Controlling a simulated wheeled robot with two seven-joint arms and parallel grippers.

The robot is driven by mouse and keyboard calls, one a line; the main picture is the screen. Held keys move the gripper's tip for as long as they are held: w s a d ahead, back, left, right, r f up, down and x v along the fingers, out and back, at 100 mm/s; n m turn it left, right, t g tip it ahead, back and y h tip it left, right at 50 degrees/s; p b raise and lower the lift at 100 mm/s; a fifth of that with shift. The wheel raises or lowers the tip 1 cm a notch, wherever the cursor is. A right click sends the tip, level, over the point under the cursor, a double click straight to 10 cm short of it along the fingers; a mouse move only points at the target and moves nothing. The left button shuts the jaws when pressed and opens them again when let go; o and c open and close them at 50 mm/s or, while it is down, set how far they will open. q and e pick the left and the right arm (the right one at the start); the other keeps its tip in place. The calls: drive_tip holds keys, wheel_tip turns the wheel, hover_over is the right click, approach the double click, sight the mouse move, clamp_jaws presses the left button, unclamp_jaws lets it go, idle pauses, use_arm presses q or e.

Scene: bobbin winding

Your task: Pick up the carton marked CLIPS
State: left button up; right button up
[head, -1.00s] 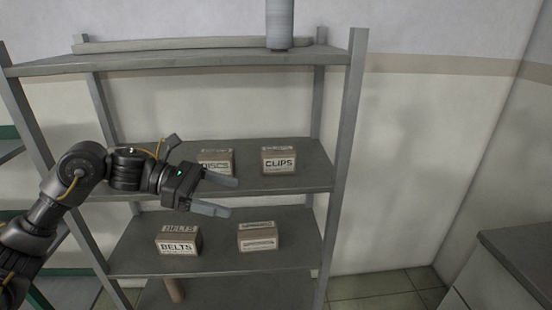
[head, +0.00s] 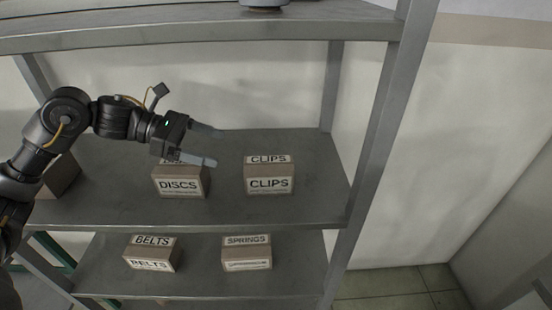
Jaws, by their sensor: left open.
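The carton marked CLIPS (head: 269,176) is a small brown box with white labels on its front and top. It stands upright on the middle shelf (head: 310,200), right of the DISCS carton. My left gripper (head: 215,147) is open and empty. In the picture it lies to the left of the CLIPS carton and above the DISCS carton, with its fingers pointing right. It is apart from the CLIPS carton. My right gripper is not in view.
The DISCS carton (head: 181,183) stands left of CLIPS, its top partly hidden by my gripper. The BELTS carton (head: 150,255) and SPRINGS carton (head: 246,254) are on the shelf below. A grey upright (head: 378,150) bounds the right side, and an upper shelf (head: 200,33) runs above.

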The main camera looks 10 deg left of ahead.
use_arm(q)
drive_tip(key=p, duration=0.2)
approach(261, 164)
drive_tip(key=d, duration=0.2)
drive_tip(key=p+x, duration=0.4)
drive_tip(key=x, duration=0.1)
drive_tip(key=shift+w+d+f, duration=0.1)
drive_tip(key=shift+w+f, duration=0.15)
drive_tip(key=shift+f, duration=0.05)
drive_tip(key=shift+w+d+f, duration=0.1)
drive_tip(key=shift+d+f, duration=0.2)
drive_tip(key=shift+d, duration=0.15)
drive_tip(key=shift+a, duration=0.1)
drive_tip(key=shift+c, duration=1)
drive_tip(key=c, duration=0.9)
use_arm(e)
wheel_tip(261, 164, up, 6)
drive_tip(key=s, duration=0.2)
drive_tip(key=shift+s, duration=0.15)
